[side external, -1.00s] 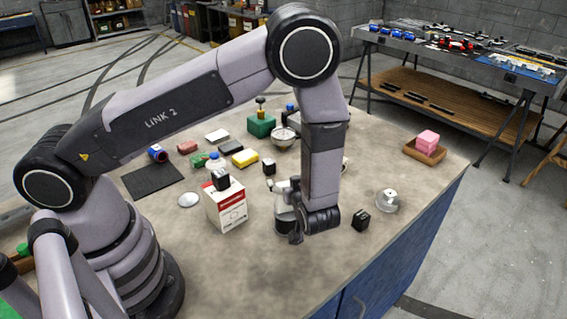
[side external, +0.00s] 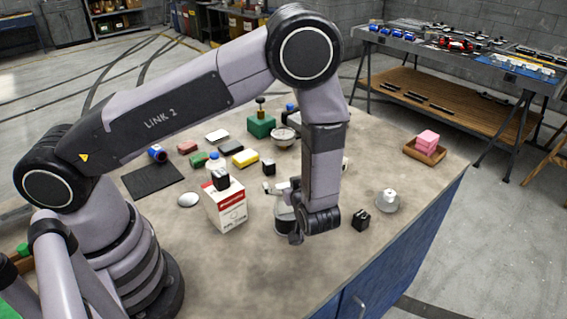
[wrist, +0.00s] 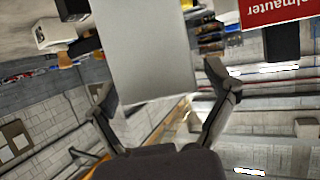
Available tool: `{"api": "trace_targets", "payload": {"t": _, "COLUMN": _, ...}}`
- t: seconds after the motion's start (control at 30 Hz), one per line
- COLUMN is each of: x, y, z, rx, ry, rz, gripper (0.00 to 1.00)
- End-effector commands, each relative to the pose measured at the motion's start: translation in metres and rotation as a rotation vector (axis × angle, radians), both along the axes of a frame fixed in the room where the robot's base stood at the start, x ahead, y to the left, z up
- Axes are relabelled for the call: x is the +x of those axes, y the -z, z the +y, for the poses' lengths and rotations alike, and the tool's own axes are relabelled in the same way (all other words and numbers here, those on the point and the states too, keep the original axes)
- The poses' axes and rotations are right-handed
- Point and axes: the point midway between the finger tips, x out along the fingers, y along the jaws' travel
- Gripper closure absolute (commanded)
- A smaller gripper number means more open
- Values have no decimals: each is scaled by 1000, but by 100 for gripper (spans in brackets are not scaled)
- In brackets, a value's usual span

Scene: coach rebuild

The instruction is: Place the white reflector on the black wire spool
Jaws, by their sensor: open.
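A pale, upright piece, which I take for the white reflector (side external: 284,211), shows beside the end of my arm in the side external view. A dark round base, which I take for the black wire spool (side external: 284,229), sits directly under it. My gripper (side external: 297,236) is low at the right of both and partly covers them. In the wrist view a large pale grey face (wrist: 155,50), probably the reflector, lies between and beyond the spread fingers of my gripper (wrist: 158,77). Whether the fingers touch it is unclear. The contact between reflector and spool is hidden.
A white and red box (side external: 226,207) with a black block (side external: 220,179) on top stands to the left. A small black block (side external: 361,220) and a grey dish with a white knob (side external: 388,200) are to the right. The front tabletop is clear.

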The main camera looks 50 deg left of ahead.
Motion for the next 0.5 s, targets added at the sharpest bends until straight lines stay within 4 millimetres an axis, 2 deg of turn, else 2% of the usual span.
{"api": "trace_targets", "payload": {"t": 0.5, "x": -35, "y": -38, "z": -87, "rx": -1, "ry": 4, "rz": -3, "gripper": 15}}
